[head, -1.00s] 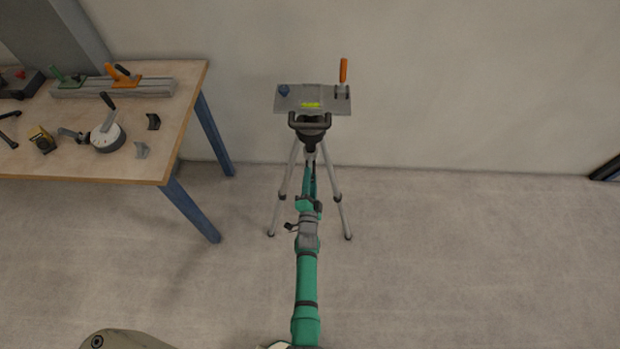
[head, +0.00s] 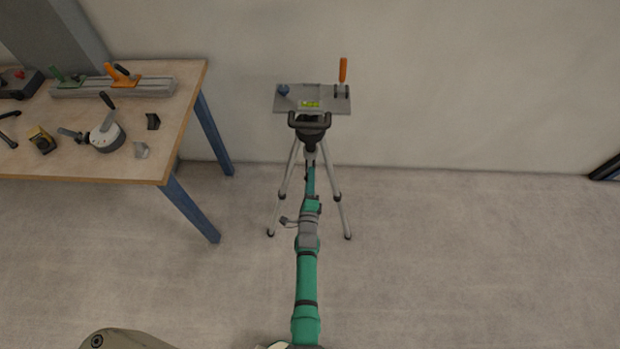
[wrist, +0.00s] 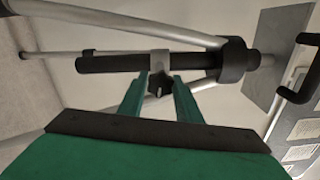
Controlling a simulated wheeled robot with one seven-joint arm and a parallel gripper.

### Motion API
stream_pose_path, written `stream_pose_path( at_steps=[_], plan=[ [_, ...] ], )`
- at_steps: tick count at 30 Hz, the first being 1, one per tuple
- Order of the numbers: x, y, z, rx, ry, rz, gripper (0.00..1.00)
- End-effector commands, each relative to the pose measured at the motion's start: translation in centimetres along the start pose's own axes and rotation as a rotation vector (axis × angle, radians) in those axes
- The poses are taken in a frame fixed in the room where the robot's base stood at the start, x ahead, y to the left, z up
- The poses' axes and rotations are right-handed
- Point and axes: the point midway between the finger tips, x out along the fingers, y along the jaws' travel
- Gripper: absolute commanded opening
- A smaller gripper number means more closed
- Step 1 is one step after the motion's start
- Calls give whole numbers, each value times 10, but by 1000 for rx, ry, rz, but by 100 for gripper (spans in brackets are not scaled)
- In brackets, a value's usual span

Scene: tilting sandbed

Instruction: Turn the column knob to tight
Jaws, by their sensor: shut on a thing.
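The tripod (head: 340,200) stands on the floor against the wall, with a grey plate (head: 318,90) on its head. In the wrist view its dark centre column (wrist: 110,62) runs across the upper part of the picture through a grey collar (wrist: 158,60). The black column knob (wrist: 158,86) sits on this collar. My gripper (wrist: 159,84) reaches the knob with a green finger on each side of it and is shut on it. In the head view my arm hides the knob and the gripper's tips.
A workbench (head: 120,165) with blue legs stands at the left, carrying several clamps and tools. The plate holds an orange-handled clamp (head: 343,72), a blue knob (head: 283,90) and a yellow-green level (head: 309,104). The tripod legs spread close around my gripper.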

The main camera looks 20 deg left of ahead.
Motion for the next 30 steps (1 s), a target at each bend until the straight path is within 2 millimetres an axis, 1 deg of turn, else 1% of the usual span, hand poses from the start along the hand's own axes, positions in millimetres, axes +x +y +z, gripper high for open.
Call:
stream_pose_path(
  at_steps=[12, 13, 15, 25, 28, 30],
  plan=[
    [-1, 2, 1, 9, -1, 3, 9],
    [-1, 2, 1, 9, -1, 3, 33],
    [-1, 2, 1, 9, -1, 3, 48],
    [-2, 1, 0, 8, 0, 1, 48],
    [-8, 1, 0, 8, 0, 1, 48],
    [-17, 2, -1, 8, 2, 2, 48]
  ],
)
